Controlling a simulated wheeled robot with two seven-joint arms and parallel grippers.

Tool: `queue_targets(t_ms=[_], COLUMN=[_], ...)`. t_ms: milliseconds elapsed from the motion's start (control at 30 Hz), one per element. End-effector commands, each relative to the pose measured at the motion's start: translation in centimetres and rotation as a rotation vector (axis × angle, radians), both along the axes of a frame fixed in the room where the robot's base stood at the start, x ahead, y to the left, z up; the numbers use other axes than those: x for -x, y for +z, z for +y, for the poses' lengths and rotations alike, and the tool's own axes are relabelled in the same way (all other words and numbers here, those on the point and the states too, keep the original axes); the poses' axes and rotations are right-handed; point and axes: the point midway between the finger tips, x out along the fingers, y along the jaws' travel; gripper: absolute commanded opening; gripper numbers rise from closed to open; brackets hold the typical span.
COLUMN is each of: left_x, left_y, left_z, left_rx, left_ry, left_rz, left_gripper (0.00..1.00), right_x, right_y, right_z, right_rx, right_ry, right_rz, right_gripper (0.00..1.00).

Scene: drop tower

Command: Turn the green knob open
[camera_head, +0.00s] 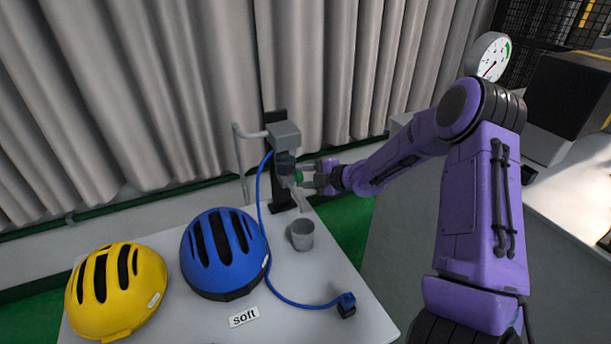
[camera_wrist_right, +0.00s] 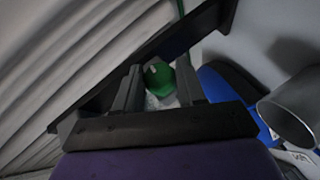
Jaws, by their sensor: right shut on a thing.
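The green knob (camera_head: 298,176) sits on the side of the grey tower head (camera_head: 284,136) at the back of the white table. In the right wrist view the green knob (camera_wrist_right: 160,78) shows between my two finger tips. My right gripper (camera_head: 304,179) reaches in from the right and is shut on the knob; it also shows in the right wrist view (camera_wrist_right: 160,90). The fingers partly hide the knob in the head view. My left gripper is not in view.
A grey cup (camera_head: 301,235) stands below my right gripper. A blue helmet (camera_head: 222,252) and a yellow helmet (camera_head: 117,290) lie on the table (camera_head: 352,285). A "soft" label (camera_head: 244,317) lies in front. A dial gauge (camera_head: 488,57) is behind my right arm.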

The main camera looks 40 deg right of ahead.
Motion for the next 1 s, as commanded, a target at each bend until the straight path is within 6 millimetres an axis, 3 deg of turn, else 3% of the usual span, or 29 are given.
queue_targets(t_ms=[333, 700, 800, 1000], left_x=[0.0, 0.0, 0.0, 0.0], left_y=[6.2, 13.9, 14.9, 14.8], left_z=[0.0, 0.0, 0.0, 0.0], left_rx=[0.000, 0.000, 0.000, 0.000], left_ry=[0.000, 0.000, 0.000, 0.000], left_rz=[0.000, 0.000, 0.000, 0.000], left_gripper=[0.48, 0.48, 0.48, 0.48], right_x=[0.0, -0.3, -0.5, -0.7], right_y=[1.4, 1.6, 1.3, 0.8], right_z=[-0.1, -0.2, -0.2, -0.3], right_rx=[-0.054, -0.157, -0.186, -0.245], right_ry=[0.002, 0.004, 0.004, 0.005], right_rz=[0.197, 0.527, 0.616, 0.795], right_gripper=[0.09, 0.09, 0.09, 0.09])
